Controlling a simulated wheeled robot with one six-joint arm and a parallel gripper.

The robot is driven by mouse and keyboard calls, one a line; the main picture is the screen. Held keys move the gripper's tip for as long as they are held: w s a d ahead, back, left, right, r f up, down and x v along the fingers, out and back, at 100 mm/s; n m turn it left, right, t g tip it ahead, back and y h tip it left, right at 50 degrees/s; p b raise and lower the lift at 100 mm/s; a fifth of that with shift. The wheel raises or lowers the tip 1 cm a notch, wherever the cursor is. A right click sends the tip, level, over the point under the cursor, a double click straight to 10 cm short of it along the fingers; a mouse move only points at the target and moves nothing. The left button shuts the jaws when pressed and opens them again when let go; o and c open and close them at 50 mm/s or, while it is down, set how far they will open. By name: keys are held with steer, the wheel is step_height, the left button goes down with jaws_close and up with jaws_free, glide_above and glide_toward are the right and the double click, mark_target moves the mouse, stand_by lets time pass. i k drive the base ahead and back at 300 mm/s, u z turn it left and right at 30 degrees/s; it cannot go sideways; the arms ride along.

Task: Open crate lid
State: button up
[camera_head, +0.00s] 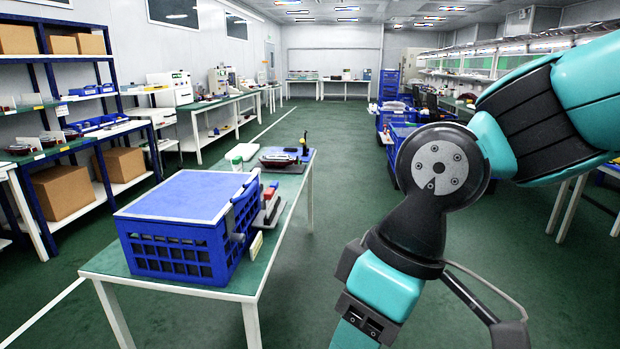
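A blue crate (168,258) with slotted walls stands on the near end of a green-topped table (106,262). The inside of the crate is hidden. My arm comes in from the right side and bends down to the right of the table, apart from the crate. The end of my arm runs out of the bottom edge, so my gripper's fingers are not seen.
Behind the crate, a dark red tail lamp (278,159), a white container (237,163) and a small upright black tool (304,143) are on the table. Shelves with cardboard boxes (62,191) stand at left. Blue crates (402,150) stand beyond my arm. Green floor is clear right of the table.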

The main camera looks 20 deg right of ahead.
mark_target(189, 196)
steer(key=z, duration=0.4)
steer(key=i, duration=0.95)
steer(key=u, duration=0.1)
